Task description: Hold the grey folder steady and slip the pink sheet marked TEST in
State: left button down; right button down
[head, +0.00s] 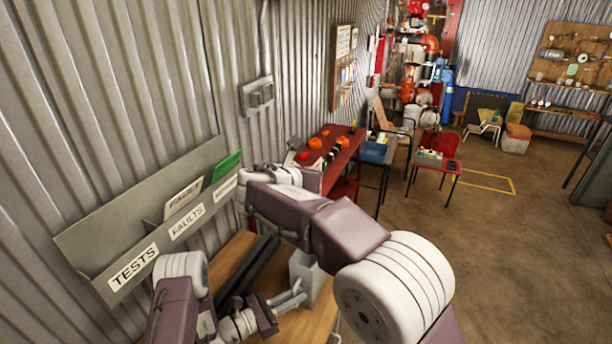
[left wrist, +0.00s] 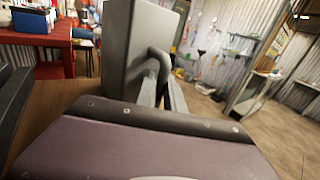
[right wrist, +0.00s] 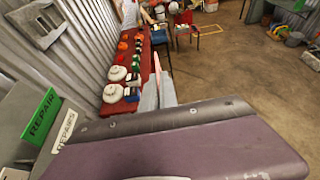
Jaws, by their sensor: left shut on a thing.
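The grey folder (head: 304,274), a pale upright box shape, stands on the wooden table. My left gripper (head: 290,298) is shut on its side; in the left wrist view the folder (left wrist: 138,48) rises beside the fingers (left wrist: 168,85). My right gripper (right wrist: 160,92) is raised near the wall, apart from the folder. Its fingers look close together, with a thin pink edge between them, which seems to be the pink sheet (right wrist: 157,62) seen edge-on. The word TEST cannot be read. In the head view my right arm hides much of that gripper.
A grey wall rack (head: 85,243) has pockets labelled TESTS, FAULTS and, in the right wrist view, REPAIRS. A pale sheet (head: 183,197) and a green sheet (head: 228,165) stand in it. Dark bars lie on the wooden table (head: 235,250). A red table (head: 340,142) stands beyond.

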jog(key=f, duration=0.6)
jog(key=shift+d+f, duration=0.1)
jog(key=shift+d, duration=0.15)
jog(key=shift+f, duration=5.55)
jog(key=c, duration=1.6)
grip_release()
jog(key=v, duration=1.2)
jog(key=shift+s+a, duration=0.1)
